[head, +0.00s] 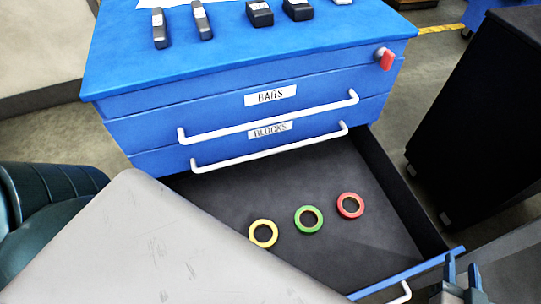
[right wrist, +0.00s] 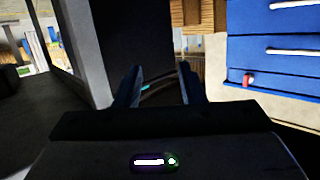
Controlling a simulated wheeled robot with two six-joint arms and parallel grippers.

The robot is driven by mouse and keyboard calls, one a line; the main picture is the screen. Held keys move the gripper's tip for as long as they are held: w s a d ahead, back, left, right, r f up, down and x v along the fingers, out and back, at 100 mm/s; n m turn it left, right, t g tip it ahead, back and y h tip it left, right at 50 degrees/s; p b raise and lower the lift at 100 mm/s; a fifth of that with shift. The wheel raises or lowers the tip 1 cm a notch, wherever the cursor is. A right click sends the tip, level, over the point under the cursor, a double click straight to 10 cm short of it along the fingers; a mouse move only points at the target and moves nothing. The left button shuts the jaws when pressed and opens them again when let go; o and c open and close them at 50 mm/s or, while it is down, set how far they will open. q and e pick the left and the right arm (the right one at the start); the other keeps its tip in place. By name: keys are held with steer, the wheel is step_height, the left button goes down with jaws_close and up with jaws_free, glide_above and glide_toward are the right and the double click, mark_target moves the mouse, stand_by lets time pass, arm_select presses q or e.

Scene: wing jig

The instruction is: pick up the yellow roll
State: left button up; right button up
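The yellow roll (head: 263,233) lies flat in the open bottom drawer (head: 215,198) of a blue cabinet (head: 250,60), near the drawer's left side in the head view. A grey surface in front comes close to it. My right gripper (head: 462,277) is at the lower right of the head view, beside the drawer's front edge and well apart from the roll. In the right wrist view its two fingers (right wrist: 160,88) stand apart with nothing between them. My left gripper does not show.
A green roll (head: 309,219) and a red roll (head: 350,205) lie right of the yellow one. The drawer's white handle (head: 402,293) is near my right gripper. Two drawers above, labelled BARS and BLOCKS, are shut. A black cabinet (head: 480,110) stands at the right.

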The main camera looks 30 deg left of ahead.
mark_target(268, 227)
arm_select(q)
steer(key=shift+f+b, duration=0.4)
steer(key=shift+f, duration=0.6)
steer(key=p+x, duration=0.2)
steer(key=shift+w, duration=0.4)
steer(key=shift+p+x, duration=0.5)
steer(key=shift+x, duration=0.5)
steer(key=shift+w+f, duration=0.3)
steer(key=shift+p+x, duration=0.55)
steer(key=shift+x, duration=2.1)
arm_select(e)
steer(key=s+f+g, duration=0.7)
steer(key=s, duration=0.1)
steer(key=shift+s+a+f, duration=0.15)
steer(key=shift+s+f, duration=0.05)
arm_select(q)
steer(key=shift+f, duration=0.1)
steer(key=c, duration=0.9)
